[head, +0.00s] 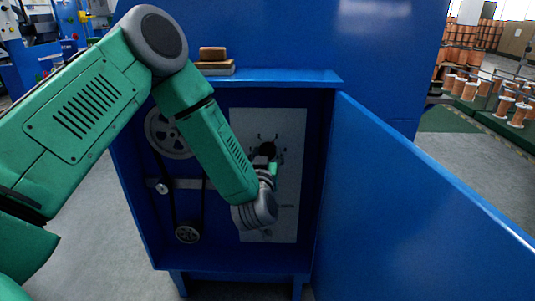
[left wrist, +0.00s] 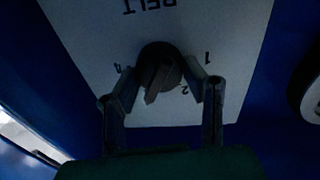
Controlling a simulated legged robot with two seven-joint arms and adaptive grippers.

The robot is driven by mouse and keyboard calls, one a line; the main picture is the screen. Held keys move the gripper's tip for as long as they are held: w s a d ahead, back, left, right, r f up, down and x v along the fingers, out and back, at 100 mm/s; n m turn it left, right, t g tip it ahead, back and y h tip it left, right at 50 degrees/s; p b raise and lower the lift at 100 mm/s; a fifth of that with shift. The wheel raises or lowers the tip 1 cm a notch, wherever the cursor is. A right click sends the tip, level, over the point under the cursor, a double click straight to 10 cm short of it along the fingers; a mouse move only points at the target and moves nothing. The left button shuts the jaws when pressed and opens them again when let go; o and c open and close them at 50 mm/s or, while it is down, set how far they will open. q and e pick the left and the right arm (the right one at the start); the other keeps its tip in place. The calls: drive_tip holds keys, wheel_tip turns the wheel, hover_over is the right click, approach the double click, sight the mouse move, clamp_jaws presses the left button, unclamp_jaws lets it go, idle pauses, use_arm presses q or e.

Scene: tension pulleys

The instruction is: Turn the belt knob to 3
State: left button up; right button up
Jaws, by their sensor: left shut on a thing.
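The black belt knob (left wrist: 160,68) sits on a pale panel (head: 290,130) inside the open blue cabinet. In the left wrist view the panel is upside down, with "BELT" above the knob. A "1" and a "2" show to the knob's right, and a mark like a "4" to its left. No "3" can be made out. The knob's bar points down and slightly left, past the "2". My left gripper (left wrist: 160,74) is shut on the knob, one finger on each side. In the head view my forearm partly hides the gripper. My right gripper is not in view.
The cabinet door (head: 420,200) stands open on the right. Pulleys (head: 172,132) with a belt are at the left inside the cabinet, partly behind my arm. Small blocks (head: 212,58) lie on the cabinet top. Spools (head: 470,90) stand at the far right.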

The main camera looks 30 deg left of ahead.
use_arm(q)
drive_tip(key=o, duration=1.2)
drive_tip(key=shift+c, duration=0.2)
drive_tip(key=v, duration=1.2)
drive_tip(key=shift+a+f, duration=0.1)
